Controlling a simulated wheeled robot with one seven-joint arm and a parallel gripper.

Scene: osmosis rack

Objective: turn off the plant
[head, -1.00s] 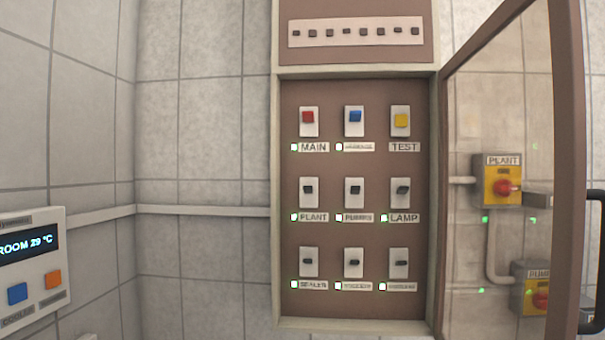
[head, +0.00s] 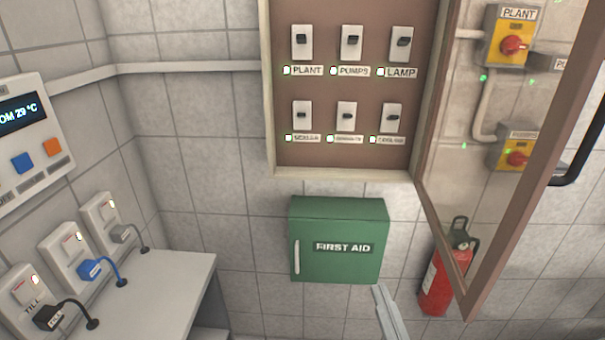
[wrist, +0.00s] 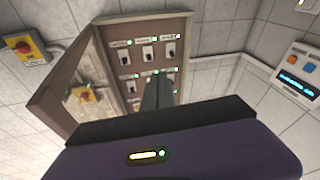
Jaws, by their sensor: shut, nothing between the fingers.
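In the head view the cabinet's PLANT switch (head: 302,42) sits at the left of the upper visible row, with a lit lamp (head: 287,70) by its label. A yellow isolator with a red knob, labelled PLANT (head: 509,40), is on the wall to the right, seen through the cabinet's open glazed door (head: 470,130). My gripper (head: 385,296) enters from the bottom, below the cabinet and apart from the switches. In the wrist view its dark fingers (wrist: 157,92) are shut and empty, in front of the switch panel, hiding part of it.
The door frame swings out at the right. A PUMPS isolator (head: 515,150), a green first aid box (head: 338,240) and a red extinguisher (head: 437,285) are on the wall. A counter (head: 160,290) with plugged sockets is at left.

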